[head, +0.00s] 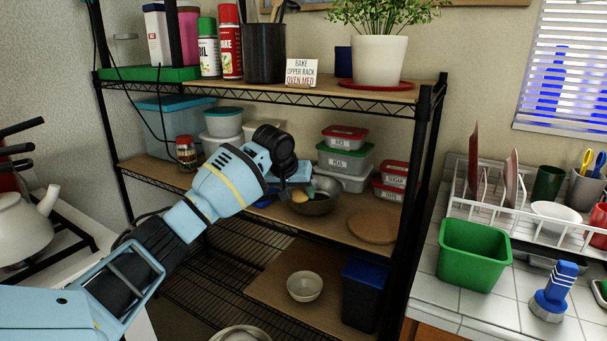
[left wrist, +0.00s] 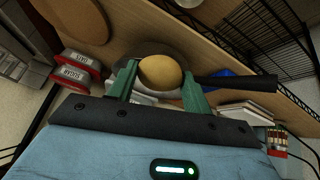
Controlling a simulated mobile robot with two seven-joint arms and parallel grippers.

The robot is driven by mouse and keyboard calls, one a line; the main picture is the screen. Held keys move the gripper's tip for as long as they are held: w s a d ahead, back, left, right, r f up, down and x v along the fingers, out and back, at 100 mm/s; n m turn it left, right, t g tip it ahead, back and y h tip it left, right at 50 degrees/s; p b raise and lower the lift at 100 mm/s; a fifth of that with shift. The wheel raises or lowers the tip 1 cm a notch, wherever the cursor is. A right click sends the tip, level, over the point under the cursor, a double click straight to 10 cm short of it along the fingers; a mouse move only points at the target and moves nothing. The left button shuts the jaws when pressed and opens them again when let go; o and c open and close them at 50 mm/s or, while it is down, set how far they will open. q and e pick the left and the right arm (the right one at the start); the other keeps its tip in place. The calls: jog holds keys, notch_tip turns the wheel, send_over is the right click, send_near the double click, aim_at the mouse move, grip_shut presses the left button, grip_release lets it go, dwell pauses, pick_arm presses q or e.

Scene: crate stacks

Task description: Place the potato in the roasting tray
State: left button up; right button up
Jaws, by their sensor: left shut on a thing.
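The potato (left wrist: 161,72) is a yellow-brown oval between the two green fingers of my left gripper (left wrist: 159,84) in the left wrist view. The fingers are shut on it from both sides. In the head view my left gripper (head: 302,189) reaches onto the middle shelf, over a dark metal pan (head: 318,208); the potato (head: 299,197) shows small there. The pan's black handle (left wrist: 238,82) shows in the left wrist view. I cannot tell whether the potato still touches the pan. I cannot make out a roasting tray. My right gripper is not in view.
Stacked lidded tubs (head: 345,160) stand behind the pan, and a round board (head: 373,226) lies to its right. The upper shelf (head: 310,92) is close above my gripper. A bowl (head: 305,286) and a dark bin (head: 364,293) stand below. A green tub (head: 473,255) is on the counter.

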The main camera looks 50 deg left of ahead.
pick_arm(q)
jog(key=s+d+f+m+h, duration=0.1)
jog(key=s+d, duration=0.4)
jog(key=d, duration=0.7)
jog(key=s+d+f+m+h, duration=0.1)
jog(key=s+d+f+m, duration=0.2)
jog(key=d, duration=0.9)
jog(key=s+d+f+m+h, duration=0.2)
jog(key=s+d+m, duration=0.1)
jog(key=s+d, duration=0.5)
jog(key=d, duration=0.3)
jog(key=shift+s+d+f, duration=0.2)
jog(key=shift+d+f, duration=0.15)
jog(key=shift+d, duration=0.05)
jog(key=shift+a, duration=0.1)
